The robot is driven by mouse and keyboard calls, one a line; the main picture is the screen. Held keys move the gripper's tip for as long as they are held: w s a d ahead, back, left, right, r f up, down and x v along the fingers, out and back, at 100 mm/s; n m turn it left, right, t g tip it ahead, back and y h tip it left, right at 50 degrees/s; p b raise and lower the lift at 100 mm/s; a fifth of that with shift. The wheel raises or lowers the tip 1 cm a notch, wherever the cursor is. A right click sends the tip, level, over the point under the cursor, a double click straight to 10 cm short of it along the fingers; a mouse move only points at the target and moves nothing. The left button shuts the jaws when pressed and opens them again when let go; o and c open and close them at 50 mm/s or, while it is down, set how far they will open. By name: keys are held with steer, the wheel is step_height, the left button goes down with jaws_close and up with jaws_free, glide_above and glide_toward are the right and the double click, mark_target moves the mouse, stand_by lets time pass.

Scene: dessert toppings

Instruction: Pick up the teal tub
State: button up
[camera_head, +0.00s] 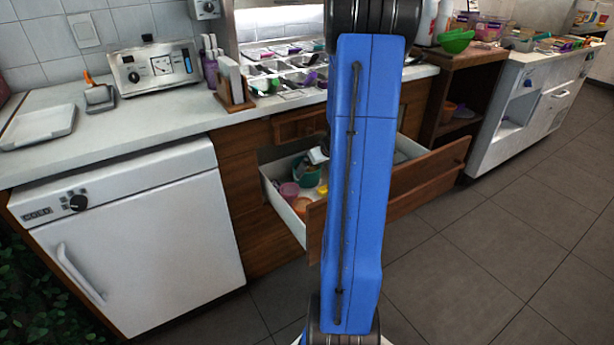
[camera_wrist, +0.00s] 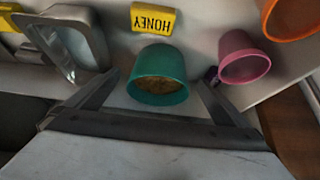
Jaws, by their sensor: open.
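The teal tub (camera_wrist: 160,72) stands inside an open drawer, with something brownish-yellow in it. In the wrist view it lies just beyond and between the two fingers of my gripper (camera_wrist: 158,92), which is open with a finger on each side. I cannot tell whether the fingers touch it. In the head view the teal tub (camera_head: 307,177) shows partly in the drawer. There my blue arm link covers part of the drawer, and a light part of my gripper (camera_head: 318,155) shows above the tub.
A pink tub (camera_wrist: 244,58) stands close right of the teal one, with an orange tub (camera_wrist: 290,18) beyond. A yellow HONEY label (camera_wrist: 153,18) lies behind. A metal scoop-like container (camera_wrist: 72,45) is at left. The wooden drawer front (camera_head: 430,185) stands pulled out below the counter.

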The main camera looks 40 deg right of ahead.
steer(key=shift+w+d+f, duration=0.2)
steer(key=shift+w+f, duration=0.2)
steer(key=shift+w, duration=0.6)
steer(key=shift+w+d+f, duration=0.25)
steer(key=shift+w+f, duration=0.2)
steer(key=shift+w, duration=0.6)
steer(key=shift+w+d+f, duration=0.2)
steer(key=shift+w+f, duration=0.2)
steer(key=shift+w, duration=0.6)
steer(key=c, duration=1.4)
